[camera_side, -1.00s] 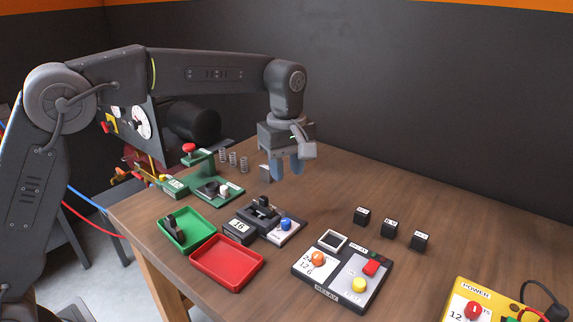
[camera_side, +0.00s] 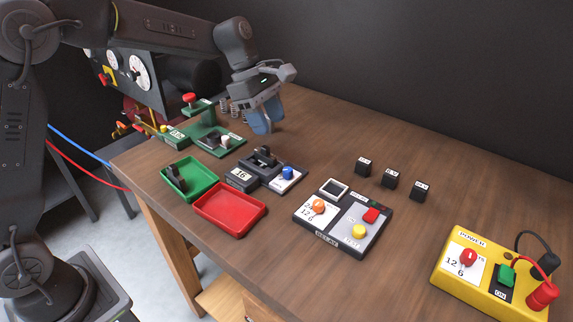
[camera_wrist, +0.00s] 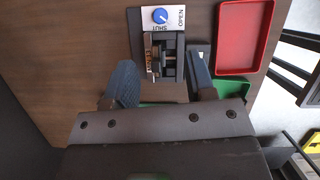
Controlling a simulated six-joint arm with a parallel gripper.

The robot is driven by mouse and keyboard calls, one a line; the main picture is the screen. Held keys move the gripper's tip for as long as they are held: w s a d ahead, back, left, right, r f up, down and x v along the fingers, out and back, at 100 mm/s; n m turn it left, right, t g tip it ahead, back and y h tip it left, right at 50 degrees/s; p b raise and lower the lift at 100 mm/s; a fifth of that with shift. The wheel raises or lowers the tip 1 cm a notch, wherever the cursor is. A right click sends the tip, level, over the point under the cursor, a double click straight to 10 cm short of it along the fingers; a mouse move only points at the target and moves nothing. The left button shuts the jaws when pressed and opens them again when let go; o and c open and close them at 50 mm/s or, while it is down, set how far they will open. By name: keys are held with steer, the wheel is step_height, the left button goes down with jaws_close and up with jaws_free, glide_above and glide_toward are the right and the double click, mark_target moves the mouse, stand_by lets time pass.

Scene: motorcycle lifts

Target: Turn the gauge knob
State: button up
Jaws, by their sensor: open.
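No label reading "gauge" is legible, so I cannot tell which knob the gauge knob is. A green device (camera_side: 233,144) at the back left has a red knob (camera_side: 189,98), a white button and a small display too small to read. A blue knob (camera_side: 287,173) sits on a white plate beside a black clamp (camera_side: 262,160); the wrist view shows this knob (camera_wrist: 160,16) marked OPEN and SHUT. An orange knob (camera_side: 318,207) is on the relay box. My gripper (camera_side: 263,118) is open and empty, tilted above the table behind the clamp; its fingers (camera_wrist: 162,86) show in the wrist view.
A green tray (camera_side: 206,190) and red tray (camera_side: 244,222) lie at the front left. The relay box (camera_side: 345,248) is front centre, a yellow power box (camera_side: 453,291) with cables front right. Several small black blocks (camera_side: 390,179) stand behind the relay box. The back right table is clear.

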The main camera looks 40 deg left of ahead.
mark_target(287, 170)
steer(key=x, duration=1.2)
steer(key=shift+f, duration=0.15)
steer(key=shift+c, duration=0.4)
steer(key=c, duration=0.8)
steer(key=m+g, duration=0.1)
steer(key=m, duration=0.3)
steer(key=shift+a+m+g, duration=0.1)
steer(key=shift+m+g, duration=0.2)
steer(key=shift+g, duration=0.1)
steer(key=shift+c, duration=0.2)
steer(key=o, duration=0.9)
